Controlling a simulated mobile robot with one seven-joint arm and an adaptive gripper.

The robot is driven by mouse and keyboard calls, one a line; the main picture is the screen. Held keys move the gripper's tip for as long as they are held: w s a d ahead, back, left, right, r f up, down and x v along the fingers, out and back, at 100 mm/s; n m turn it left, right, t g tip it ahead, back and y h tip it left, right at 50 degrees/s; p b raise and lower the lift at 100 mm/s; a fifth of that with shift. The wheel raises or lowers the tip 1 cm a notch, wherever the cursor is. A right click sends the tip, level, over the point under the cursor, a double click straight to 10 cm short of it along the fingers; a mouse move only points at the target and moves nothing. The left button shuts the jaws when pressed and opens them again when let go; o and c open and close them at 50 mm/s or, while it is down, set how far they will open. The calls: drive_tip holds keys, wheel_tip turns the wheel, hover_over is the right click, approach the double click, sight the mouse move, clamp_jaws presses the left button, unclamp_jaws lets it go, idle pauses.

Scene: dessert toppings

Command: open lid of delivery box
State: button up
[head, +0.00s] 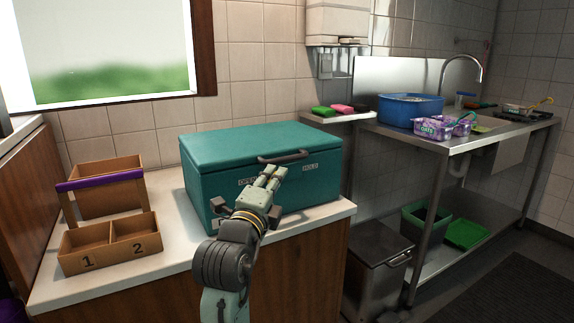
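The teal delivery box (214,187) stands on the counter with its lid (240,147) down. A dark handle (284,157) sits at the front edge of the lid. Labels on the front face flank the handle; the right one seems to read "HOLD", and the left one is partly hidden by my gripper. My gripper (273,172) is in front of the box, its fingertips just below the handle. The fingers look close together, but I cannot tell whether they are shut or touch the handle. My arm hides part of the box's lower front.
A wooden two-part tray (85,238) marked 1 and 2 and a wooden carrier with a purple handle (99,180) stand left of the box. A wall and window are behind. To the right are a steel sink table (470,143), a blue basin (409,108) and a bin (375,262).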

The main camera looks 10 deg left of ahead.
sight(286, 161)
drive_tip(key=w, duration=0.3)
drive_tip(key=w+d+r+p, duration=0.1)
drive_tip(key=w, duration=0.3)
drive_tip(key=w+p, duration=0.1)
drive_tip(key=w, duration=0.2)
drive_tip(key=shift+w+d+r, duration=0.2)
drive_tip(key=shift+d, duration=0.15)
drive_tip(key=shift+c, duration=0.2)
clamp_jaws()
